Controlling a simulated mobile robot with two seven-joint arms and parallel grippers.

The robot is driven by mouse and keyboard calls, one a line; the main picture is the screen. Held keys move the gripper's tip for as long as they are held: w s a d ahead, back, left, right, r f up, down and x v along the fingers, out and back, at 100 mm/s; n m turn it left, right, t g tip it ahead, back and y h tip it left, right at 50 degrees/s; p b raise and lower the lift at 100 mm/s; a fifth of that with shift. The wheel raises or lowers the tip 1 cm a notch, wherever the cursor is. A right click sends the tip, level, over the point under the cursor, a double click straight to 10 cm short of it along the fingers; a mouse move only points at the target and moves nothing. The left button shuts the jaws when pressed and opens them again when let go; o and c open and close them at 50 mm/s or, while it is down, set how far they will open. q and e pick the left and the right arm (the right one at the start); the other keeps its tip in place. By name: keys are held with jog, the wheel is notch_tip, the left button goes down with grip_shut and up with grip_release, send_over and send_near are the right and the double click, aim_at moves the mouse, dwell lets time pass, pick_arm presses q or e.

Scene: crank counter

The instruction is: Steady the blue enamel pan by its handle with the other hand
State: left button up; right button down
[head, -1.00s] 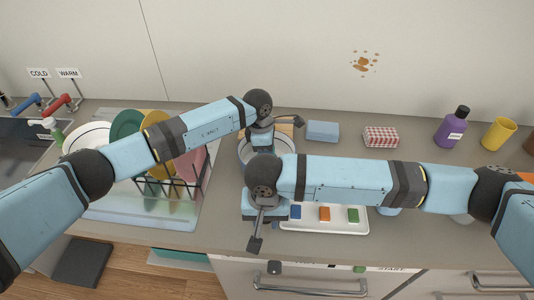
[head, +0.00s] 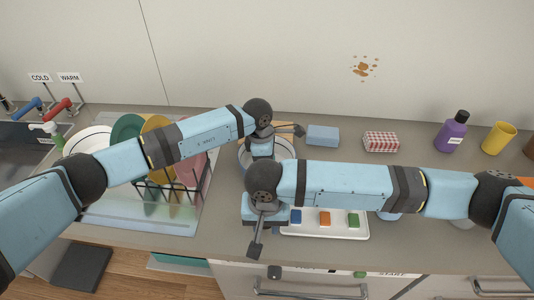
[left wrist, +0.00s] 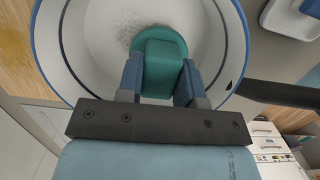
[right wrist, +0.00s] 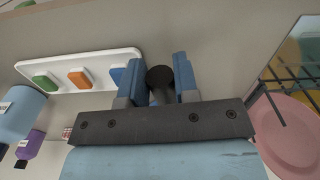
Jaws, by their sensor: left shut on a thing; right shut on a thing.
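The blue enamel pan has a white inside and a blue rim; it shows in the head view (head: 285,150) and fills the upper left wrist view (left wrist: 95,35). My left gripper (left wrist: 158,85) is shut on a teal scrubber (left wrist: 160,60), held inside the pan over a greyish patch. The pan's dark handle (right wrist: 160,76) shows end-on between the fingers of my right gripper (right wrist: 165,75), which is shut on it.
A white tray (head: 350,234) with coloured blocks lies just right of my right gripper. A blue sponge (head: 323,136), a checked red box (head: 381,142), a purple bottle (head: 452,132) and a yellow cup (head: 498,138) stand behind. A dish rack (head: 190,188) with plates is left.

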pick_arm(q)
jog(key=shift+s+f, duration=0.15)
jog(key=shift+s, duration=0.2)
dwell(0.3)
jog(key=shift+w+a+r, duration=0.1)
jog(key=shift+w, duration=0.9)
jog(key=shift+w+a+r, duration=0.1)
jog(key=shift+w, duration=0.9)
notch_tip(320, 180, up, 8)
jog(key=shift+r, duration=0.1)
jog(key=w+r, duration=0.4)
jog(key=w, duration=0.4)
jog(key=shift+a, duration=0.3)
